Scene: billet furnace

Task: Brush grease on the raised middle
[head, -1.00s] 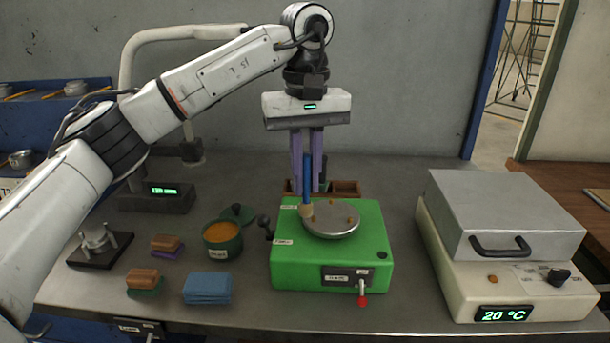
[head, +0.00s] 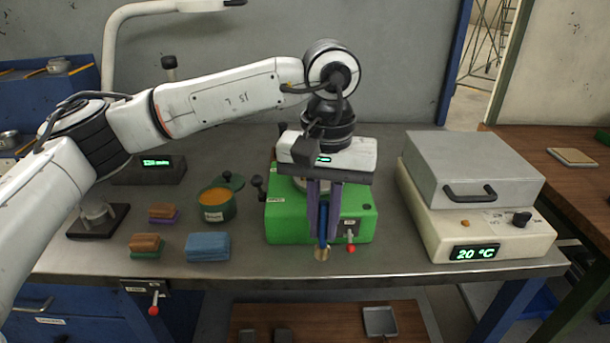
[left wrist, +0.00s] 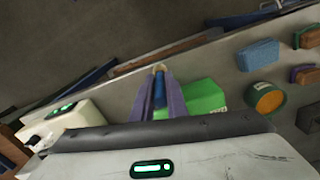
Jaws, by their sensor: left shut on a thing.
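My left gripper (head: 323,238) is shut on a blue-handled brush (head: 322,254). The brush hangs tip down in front of the green machine (head: 283,226), over the table's front edge. The left wrist view also shows the brush (left wrist: 160,88) between the purple fingers. The round metal plate on top of the machine is mostly hidden behind my gripper; its raised middle cannot be made out now. A dark green pot (head: 217,214) with orange grease (head: 216,197) stands open left of the machine. My right gripper is not in view.
A cream heater (head: 488,238) reading 20 °C, with a grey lid (head: 475,165), stands right. Blue blocks (head: 207,246) and smaller stacked blocks (head: 145,243) lie left. A red-tipped lever (head: 351,247) sticks out of the machine's front. A wooden shelf (head: 420,322) shows below.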

